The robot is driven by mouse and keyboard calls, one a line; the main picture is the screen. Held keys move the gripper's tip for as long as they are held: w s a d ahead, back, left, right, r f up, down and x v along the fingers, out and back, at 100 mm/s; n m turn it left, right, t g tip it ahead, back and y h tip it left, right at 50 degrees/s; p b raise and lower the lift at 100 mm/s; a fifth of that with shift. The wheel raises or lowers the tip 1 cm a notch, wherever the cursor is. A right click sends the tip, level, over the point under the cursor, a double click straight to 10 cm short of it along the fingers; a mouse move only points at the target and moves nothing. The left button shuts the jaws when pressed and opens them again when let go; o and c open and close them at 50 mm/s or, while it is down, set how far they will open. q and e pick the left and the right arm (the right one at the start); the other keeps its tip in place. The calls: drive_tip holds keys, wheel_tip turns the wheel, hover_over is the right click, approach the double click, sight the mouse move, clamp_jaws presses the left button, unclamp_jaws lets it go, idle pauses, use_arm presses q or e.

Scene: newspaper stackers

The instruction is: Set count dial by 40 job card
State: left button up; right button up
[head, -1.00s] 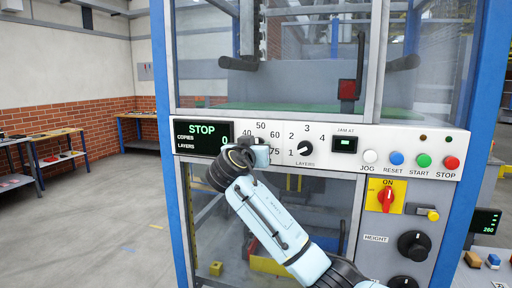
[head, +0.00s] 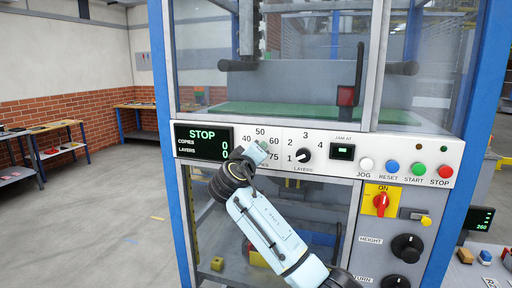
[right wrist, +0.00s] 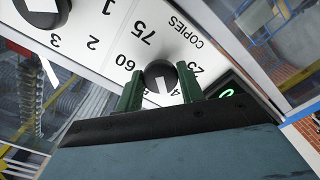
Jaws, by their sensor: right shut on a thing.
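The copies dial is a dark round knob (right wrist: 160,76) with a white mark, seen in the right wrist view. My right gripper (right wrist: 160,90) is shut on it, one green finger on each side. The white mark faces my palm; the numeral it meets is partly hidden. The 60, 75 and 25 show around the knob. In the head view my right gripper (head: 256,153) covers the knob, with 40, 50, 60 and 75 visible around it. The display (head: 203,142) reads STOP, copies 0, layers 0. No readable job card shows. My left gripper is not in view.
The layers dial (head: 303,155) sits just right on the same white panel. Further right are the jog, reset, start and stop buttons (head: 440,171) and the red ON switch (head: 381,203). Clear panels stand above. Open floor lies left.

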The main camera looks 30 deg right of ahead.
drive_tip(key=shift+n+p, duration=0.65)
drive_tip(key=shift+n, duration=0.35)
drive_tip(key=shift+f, duration=0.1)
drive_tip(key=o, duration=1)
drive_tip(key=shift+c, duration=0.2)
drive_tip(key=shift+s+a, duration=0.1)
drive_tip(key=b+v, duration=0.3)
drive_tip(key=v, duration=1)
drive_tip(key=shift+a, duration=0.1)
